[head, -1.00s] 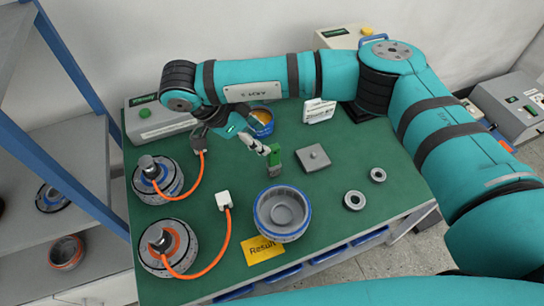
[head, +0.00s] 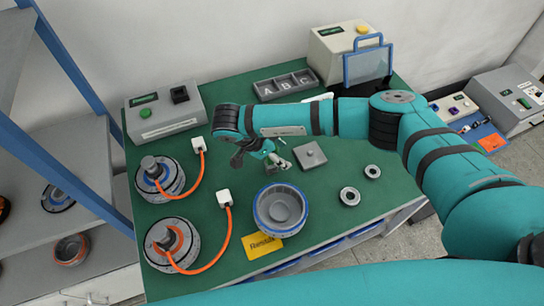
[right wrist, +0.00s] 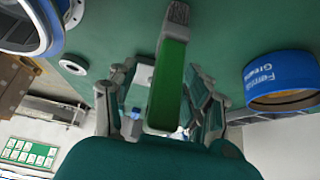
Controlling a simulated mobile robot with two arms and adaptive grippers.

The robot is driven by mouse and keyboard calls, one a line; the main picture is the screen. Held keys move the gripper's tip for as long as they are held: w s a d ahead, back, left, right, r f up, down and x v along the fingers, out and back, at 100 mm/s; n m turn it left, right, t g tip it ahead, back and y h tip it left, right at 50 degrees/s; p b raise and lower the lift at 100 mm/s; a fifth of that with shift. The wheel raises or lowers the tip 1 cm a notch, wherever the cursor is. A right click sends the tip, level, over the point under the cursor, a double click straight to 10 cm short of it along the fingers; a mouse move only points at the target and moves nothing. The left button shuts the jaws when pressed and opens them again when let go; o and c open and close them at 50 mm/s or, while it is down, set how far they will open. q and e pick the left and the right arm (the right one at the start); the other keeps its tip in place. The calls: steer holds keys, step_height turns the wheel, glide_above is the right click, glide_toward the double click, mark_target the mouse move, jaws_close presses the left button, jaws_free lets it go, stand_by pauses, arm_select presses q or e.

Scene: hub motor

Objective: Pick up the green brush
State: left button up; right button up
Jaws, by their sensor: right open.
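The green brush (right wrist: 168,85) shows in the right wrist view with its grey bristle end toward the top. It lies between the two spread fingers of my right gripper (head: 277,164), with visible gaps to the fingers. In the head view my right gripper is low over the middle of the green table (head: 225,105), behind the blue-rimmed hub (head: 281,208). There the brush is mostly hidden by the gripper, and I cannot make it out clearly. My right gripper is open. My left gripper is not in view.
A grey square plate (head: 310,155) and two metal rings (head: 350,196) lie right of the gripper. A blue-labelled grease jar (right wrist: 283,82) is close by in the wrist view. Two motors with orange cables (head: 172,245) stand left. An A-B-C tray (head: 286,85) lies behind.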

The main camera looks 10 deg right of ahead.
jaws_close()
stand_by(0.8)
